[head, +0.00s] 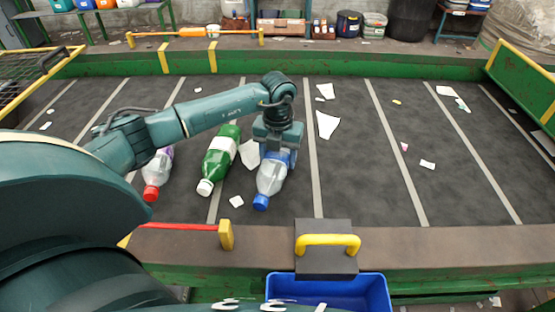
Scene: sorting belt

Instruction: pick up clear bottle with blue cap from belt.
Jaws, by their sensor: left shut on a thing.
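The clear bottle with a blue cap (270,181) lies on the dark belt (370,190), its cap toward the near edge. It has a blue label at its far end, partly hidden by the gripper. My left gripper (276,154) reaches down from above and is shut on the bottle's far part. My right gripper is not in the view.
A green bottle with a white cap (220,160) lies just left of the held bottle. A clear bottle with a red cap (157,175) lies further left, partly behind my arm. Paper scraps (327,125) dot the belt. A blue bin (375,290) stands below the near edge.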

